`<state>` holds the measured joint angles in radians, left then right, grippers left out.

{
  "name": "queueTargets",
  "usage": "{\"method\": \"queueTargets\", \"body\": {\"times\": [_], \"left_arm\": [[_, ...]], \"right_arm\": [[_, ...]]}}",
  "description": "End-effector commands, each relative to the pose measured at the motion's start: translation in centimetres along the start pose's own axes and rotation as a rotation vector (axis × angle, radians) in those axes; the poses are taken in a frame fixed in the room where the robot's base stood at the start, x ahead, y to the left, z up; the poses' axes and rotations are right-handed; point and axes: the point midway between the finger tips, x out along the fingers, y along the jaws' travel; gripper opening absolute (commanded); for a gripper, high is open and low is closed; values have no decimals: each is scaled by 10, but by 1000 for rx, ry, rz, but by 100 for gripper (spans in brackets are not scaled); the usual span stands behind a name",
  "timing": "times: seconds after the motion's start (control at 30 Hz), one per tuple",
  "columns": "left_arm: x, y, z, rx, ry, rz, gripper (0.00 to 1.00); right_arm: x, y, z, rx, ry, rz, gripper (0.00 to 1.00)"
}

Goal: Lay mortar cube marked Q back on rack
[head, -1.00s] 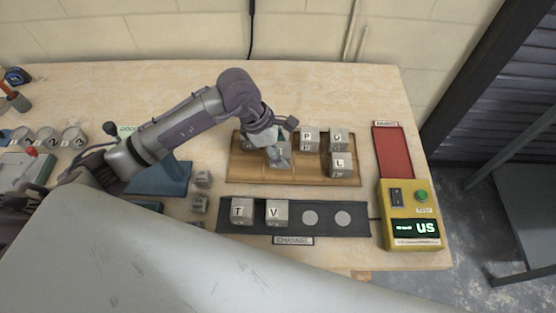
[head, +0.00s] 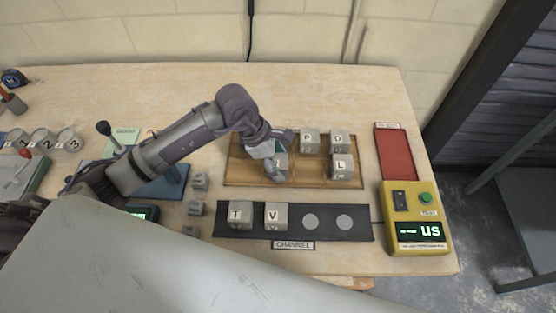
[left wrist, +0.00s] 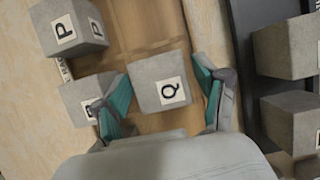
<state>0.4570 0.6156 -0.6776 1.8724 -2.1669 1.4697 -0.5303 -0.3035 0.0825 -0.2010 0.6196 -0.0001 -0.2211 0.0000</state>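The grey cube marked Q (left wrist: 162,84) sits between the two fingers of my left gripper (left wrist: 163,98) in the left wrist view. The teal pads stand on either side of it, and a strip of wood shows between the cube and one pad, so the gripper looks open. In the head view the cube (head: 275,167) is in the front row of the wooden rack (head: 310,178), left of cube L (head: 342,165), and my left gripper (head: 278,157) partly covers it. It appears to rest on the rack. My right gripper is not in view.
Cubes P (head: 309,140) and D (head: 339,140) stand in the rack's back row; another cube (left wrist: 86,100) is close beside Q. Cubes T (head: 240,214) and V (head: 276,215) stand on the dark channel strip (head: 345,235). A yellow tester (head: 415,215) and red pad (head: 398,152) are right.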

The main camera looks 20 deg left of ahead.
Motion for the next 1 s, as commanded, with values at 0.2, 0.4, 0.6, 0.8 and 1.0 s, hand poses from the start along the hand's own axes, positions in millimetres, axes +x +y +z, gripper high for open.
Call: {"method": "queueTargets", "body": {"times": [0.2, 0.4, 0.6, 0.8, 1.0], "left_arm": [[0, 0, 0, 0, 0, 0, 77], [-8, 1, 1, 1, -1, 3, 77], [-44, 2, 0, 2, 0, 6, 77], [-87, 2, 1, 1, 0, 6, 77], [-115, 1, 1, 0, 0, 2, 77]], "right_arm": [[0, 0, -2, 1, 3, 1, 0], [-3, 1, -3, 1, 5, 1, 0], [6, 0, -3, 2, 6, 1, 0], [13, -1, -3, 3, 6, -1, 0], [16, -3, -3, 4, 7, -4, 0]]}}
